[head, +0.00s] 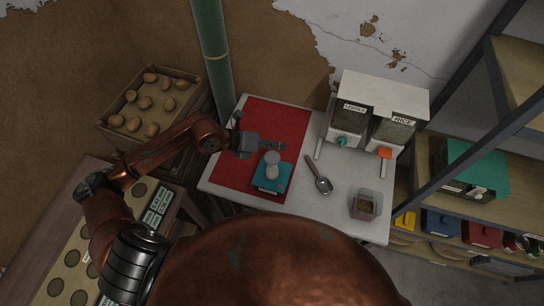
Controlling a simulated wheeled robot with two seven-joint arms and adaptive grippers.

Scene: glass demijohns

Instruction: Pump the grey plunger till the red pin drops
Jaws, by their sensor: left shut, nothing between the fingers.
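A teal square base (271,184) stands on the red mat, with a pale grey rounded piece (272,164) upright on it. This pale piece may be the grey plunger, but I cannot tell for certain. I cannot make out a red pin. My left gripper (279,146) reaches in from the left over the mat. It is shut and empty, with its fingertips close to the top of the pale piece in the picture; I cannot tell whether they touch. My right gripper is not in view.
The red mat (240,150) covers the left of the white table (320,222). A scoop (319,176), a clear tub (365,205) and two dispensers (376,108) stand to the right. A green pipe (211,50) rises behind. A crate (118,100) and shelves (460,200) flank the table.

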